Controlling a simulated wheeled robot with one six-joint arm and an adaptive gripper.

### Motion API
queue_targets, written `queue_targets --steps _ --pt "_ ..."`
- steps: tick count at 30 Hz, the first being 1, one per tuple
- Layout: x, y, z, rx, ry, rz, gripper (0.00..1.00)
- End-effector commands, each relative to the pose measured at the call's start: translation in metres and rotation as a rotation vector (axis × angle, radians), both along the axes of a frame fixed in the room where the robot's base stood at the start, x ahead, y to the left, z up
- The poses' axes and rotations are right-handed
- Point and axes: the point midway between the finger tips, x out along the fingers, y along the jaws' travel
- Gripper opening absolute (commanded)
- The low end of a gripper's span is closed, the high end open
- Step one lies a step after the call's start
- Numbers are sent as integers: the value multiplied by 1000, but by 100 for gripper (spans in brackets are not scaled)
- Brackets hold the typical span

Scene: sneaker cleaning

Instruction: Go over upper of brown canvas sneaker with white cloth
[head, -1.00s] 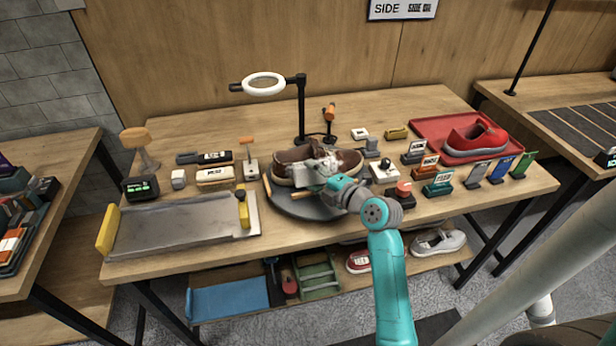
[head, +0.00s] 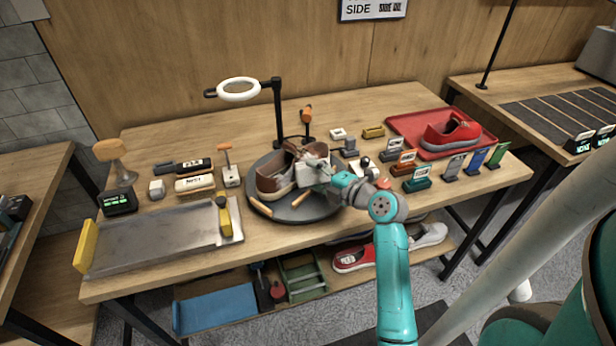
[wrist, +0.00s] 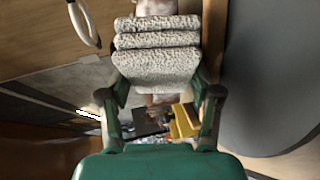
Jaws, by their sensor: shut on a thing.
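The brown canvas sneaker (head: 275,178) sits on a round dark turntable (head: 312,210) near the middle of the bench in the head view. My gripper (head: 318,172) is at the sneaker's right side, over its upper. In the wrist view my gripper (wrist: 160,105) is shut on the white cloth (wrist: 157,66), a folded, speckled pad between the fingers. In the head view the white cloth (head: 312,176) shows pale against the sneaker. Whether it presses on the upper cannot be told. The cloth and gripper hide part of the sneaker.
A ring lamp (head: 238,90) stands behind the turntable. Brushes (head: 195,183) and a grey metal tray (head: 155,238) lie left. Several small labelled blocks and a red tray (head: 398,122) with a red sneaker (head: 452,133) are at right.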

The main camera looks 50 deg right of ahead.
Motion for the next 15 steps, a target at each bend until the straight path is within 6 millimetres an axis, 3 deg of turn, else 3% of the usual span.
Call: queue_targets --steps 7,15 --pt "-7 -7 -6 7 10 1 36" --pt "2 4 -6 8 12 6 36"
